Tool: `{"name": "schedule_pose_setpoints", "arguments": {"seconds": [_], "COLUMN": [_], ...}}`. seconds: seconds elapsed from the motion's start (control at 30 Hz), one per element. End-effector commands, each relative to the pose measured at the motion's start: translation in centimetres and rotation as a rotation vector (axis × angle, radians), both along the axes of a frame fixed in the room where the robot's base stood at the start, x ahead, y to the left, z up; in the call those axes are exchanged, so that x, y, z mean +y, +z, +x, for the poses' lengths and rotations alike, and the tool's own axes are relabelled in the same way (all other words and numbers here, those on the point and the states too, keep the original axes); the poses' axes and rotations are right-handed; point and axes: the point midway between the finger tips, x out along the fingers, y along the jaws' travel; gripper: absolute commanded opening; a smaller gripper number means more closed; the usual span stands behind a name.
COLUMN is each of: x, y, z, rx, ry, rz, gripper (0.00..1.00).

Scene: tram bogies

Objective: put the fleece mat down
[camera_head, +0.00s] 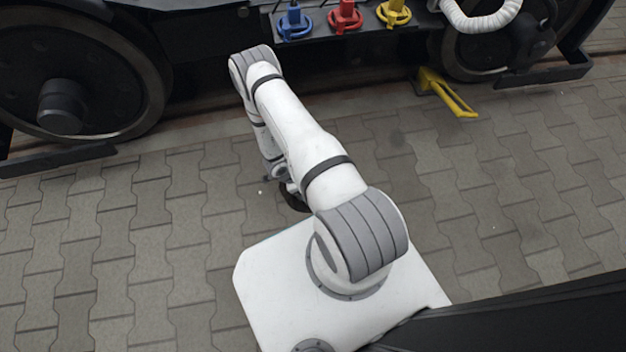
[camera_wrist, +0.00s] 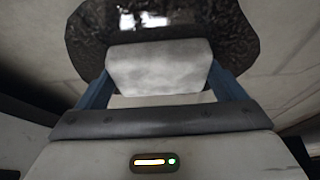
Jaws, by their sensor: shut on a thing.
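In the wrist view, my gripper (camera_wrist: 160,80) has two blue fingers shut on a pale grey, block-like pad, which I take to be the fleece mat (camera_wrist: 158,62). The mat spans the space between the fingers. Beyond it lies a dark, glossy, irregular patch (camera_wrist: 88,28) that looks like liquid on the paving. The mat overlaps the patch in the picture; I cannot tell whether they touch. In the head view, my arm hides the gripper and mat, and part of the dark patch (camera_head: 296,199) shows low beside my base.
Grey paving (camera_head: 160,240) is clear on both sides. The bogie stands along the back, with a large wheel (camera_head: 75,75) at left. Blue (camera_head: 294,22), red (camera_head: 346,16) and yellow (camera_head: 393,12) fittings hang there. A yellow bracket (camera_head: 446,94) juts out near the rail.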

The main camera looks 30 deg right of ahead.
Motion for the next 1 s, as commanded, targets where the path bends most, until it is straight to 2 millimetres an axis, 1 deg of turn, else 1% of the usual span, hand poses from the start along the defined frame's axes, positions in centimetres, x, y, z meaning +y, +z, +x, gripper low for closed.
{"name": "schedule_pose_setpoints", "arguments": {"seconds": [0.03,0.07,0.17,0.4,0.53,0.67,0.9,1.0], "x": [0.0,0.0,0.0,0.0,0.2,1.0,3.0,3.6], "y": [-0.3,-0.3,-0.2,-0.1,0.8,3.1,8.0,9.5], "z": [0.0,0.0,0.0,0.0,0.1,0.4,0.9,1.1], "rx": [0.0,0.0,0.0,0.0,-0.001,-0.001,-0.001,-0.002], "ry": [0.0,0.0,0.0,0.0,0.001,0.003,0.003,0.002], "rz": [0.0,0.0,0.0,0.0,0.0,0.001,0.001,0.001], "gripper": [0.68,0.91,0.99,1.0,1.0,1.0,1.0,1.0]}}
